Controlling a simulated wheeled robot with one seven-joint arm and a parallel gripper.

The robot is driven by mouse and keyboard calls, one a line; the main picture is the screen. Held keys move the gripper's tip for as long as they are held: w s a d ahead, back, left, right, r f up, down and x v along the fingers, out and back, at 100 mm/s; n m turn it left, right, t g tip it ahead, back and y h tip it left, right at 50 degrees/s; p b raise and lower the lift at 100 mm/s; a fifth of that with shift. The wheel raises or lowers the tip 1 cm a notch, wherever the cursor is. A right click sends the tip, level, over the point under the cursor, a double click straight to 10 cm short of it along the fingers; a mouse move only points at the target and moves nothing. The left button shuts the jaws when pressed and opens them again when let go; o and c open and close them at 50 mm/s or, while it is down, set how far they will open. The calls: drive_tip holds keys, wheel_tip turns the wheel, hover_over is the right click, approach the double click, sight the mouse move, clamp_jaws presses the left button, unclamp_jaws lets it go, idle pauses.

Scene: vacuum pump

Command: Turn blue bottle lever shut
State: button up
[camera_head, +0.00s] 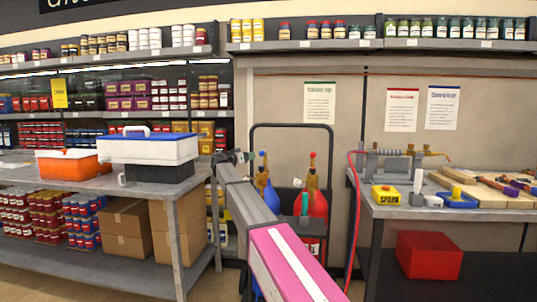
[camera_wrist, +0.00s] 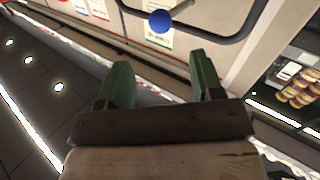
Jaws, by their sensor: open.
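The blue bottle (camera_head: 264,190) stands on a black cart, partly hidden behind my arm. A blue ball knob (camera_head: 262,154) shows at its top. The wrist view shows a blue ball (camera_wrist: 160,21) on a short rod, beyond and above my fingertips and apart from them. My gripper (camera_wrist: 162,65) is open, its two green fingers spread with nothing between them. In the head view my gripper (camera_head: 243,157) is small, just left of the blue knob. The exact lever angle is hard to tell.
A red bottle (camera_head: 316,205) with a red knob stands right of the blue one. The cart's black handle frame (camera_head: 291,126) rises behind both. A bench with a blue-and-white case (camera_head: 150,148) is at left. A workbench (camera_head: 430,212) with a red hose is at right.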

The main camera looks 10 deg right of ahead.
sight(260, 154)
drive_tip(key=x, duration=1.1)
drive_tip(key=shift+w, duration=0.1)
clamp_jaws()
drive_tip(key=shift+a, duration=0.1)
